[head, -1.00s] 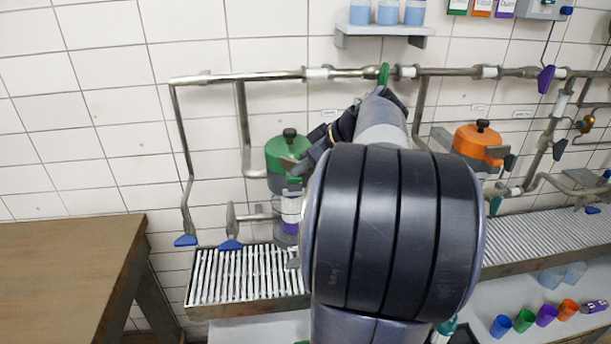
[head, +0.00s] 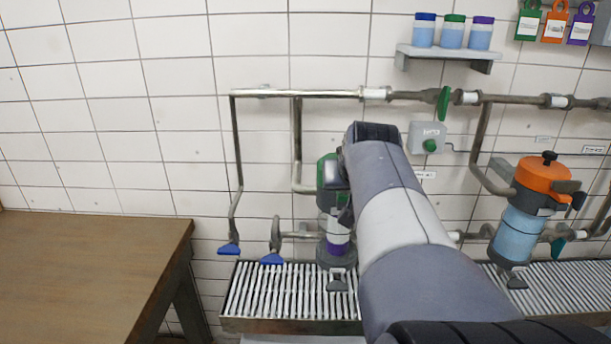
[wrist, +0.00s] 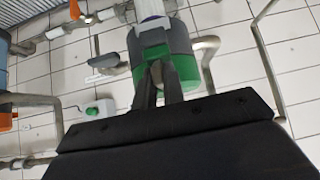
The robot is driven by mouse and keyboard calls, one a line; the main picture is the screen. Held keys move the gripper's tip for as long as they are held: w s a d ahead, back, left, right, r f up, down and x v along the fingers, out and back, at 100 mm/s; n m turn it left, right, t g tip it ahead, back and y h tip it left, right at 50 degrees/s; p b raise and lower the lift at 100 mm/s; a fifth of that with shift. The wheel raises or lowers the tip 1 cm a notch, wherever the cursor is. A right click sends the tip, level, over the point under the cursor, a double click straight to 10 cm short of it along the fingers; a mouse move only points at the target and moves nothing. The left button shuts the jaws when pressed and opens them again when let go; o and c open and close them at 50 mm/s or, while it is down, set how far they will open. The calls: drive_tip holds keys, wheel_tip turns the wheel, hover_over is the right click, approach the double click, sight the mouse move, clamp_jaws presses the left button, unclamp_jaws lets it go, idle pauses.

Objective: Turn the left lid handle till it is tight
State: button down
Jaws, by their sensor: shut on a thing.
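The left vessel has a green lid (head: 325,171), partly hidden behind my arm in the head view. A clear body with a purple band (head: 338,240) shows below it. In the wrist view the vessel appears upside down, with its green lid (wrist: 181,66) at the fingertips. My gripper (wrist: 158,72) reaches onto the lid, its two dark fingers close together. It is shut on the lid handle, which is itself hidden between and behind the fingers. In the head view my gripper is mostly hidden by my arm.
A vessel with an orange lid (head: 546,177) stands at right. Pipes run along the tiled wall, with a green valve handle (head: 443,103) above. A grey box with a green button (head: 429,138) is close beside my arm. A slatted drain tray (head: 290,296) lies below; a wooden table (head: 80,260) is at left.

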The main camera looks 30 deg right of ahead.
drive_tip(key=shift+w+a+m+g+h+p, duration=0.2)
drive_tip(key=shift+w+m+g+h, duration=0.4)
drive_tip(key=shift+m+g, duration=2.05)
drive_tip(key=shift+w+a+m+g+h+p, duration=0.2)
drive_tip(key=shift+w+m+g+h, duration=0.4)
drive_tip(key=shift+m+g, duration=2)
drive_tip(key=shift+w+a+m+g+h+p, duration=0.2)
drive_tip(key=shift+w+m+g+h, duration=0.7)
drive_tip(key=shift+m, duration=3.15)
drive_tip(key=shift+s+g+y, duration=0.2)
drive_tip(key=shift+g+y, duration=0.15)
drive_tip(key=shift+y, duration=0.05)
drive_tip(key=c, duration=1.8)
unclamp_jaws()
